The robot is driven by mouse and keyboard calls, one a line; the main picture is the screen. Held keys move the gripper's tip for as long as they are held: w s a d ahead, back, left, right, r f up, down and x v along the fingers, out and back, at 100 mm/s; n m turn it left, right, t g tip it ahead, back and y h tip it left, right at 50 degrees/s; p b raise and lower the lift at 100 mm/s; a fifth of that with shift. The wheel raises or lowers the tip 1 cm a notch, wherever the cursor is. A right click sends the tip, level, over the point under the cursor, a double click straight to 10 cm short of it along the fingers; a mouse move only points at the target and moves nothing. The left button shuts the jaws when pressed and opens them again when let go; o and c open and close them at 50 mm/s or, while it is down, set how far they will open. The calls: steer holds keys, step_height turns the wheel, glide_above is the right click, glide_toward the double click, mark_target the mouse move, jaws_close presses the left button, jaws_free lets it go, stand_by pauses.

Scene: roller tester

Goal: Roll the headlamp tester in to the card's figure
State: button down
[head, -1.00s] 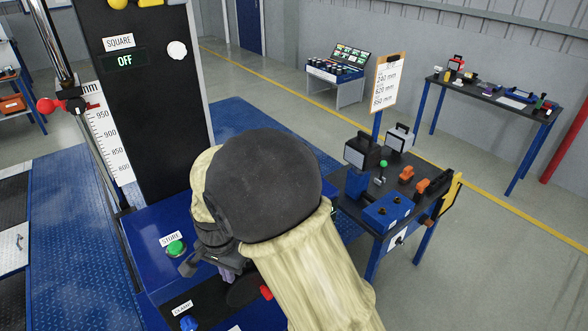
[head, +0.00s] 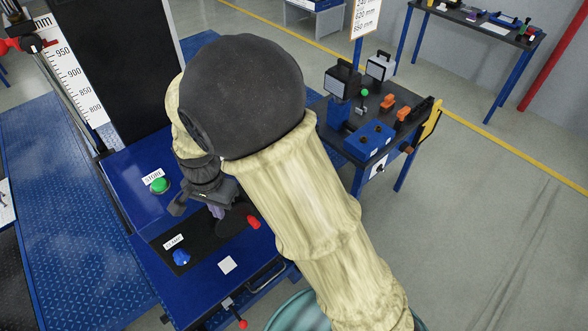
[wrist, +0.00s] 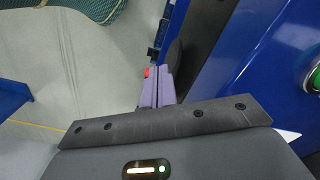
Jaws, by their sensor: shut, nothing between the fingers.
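The headlamp tester has a blue base (head: 130,190), a black column (head: 105,80) and a white mm scale (head: 82,75) showing 950 to 800. A green STORE button (head: 158,185) and a blue CLAMP knob (head: 181,257) sit on the base. A dark disc (head: 238,220) with a red knob (head: 253,222) lies beside my gripper (head: 217,212). My gripper's purple fingers are shut and empty; they show in the wrist view (wrist: 157,88) close to the red knob. I cannot tell whether they touch. The card (head: 366,18) is cut off at the top; its lower lines read 620 mm and apparently 850 mm.
A small table (head: 340,140) with lamps, orange items and a blue box (head: 370,139) stands right of my arm. A long bench (head: 480,25) stands at the back right. A red-tipped lever (head: 242,323) projects at the tester's front. Floor to the right is clear.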

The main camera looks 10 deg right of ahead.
steer(key=shift+s+d, duration=0.35)
steer(key=shift+s, duration=0.25)
step_height(320, 180, up, 8)
steer(key=p, duration=0.7)
stand_by(0.5)
stand_by(0.4)
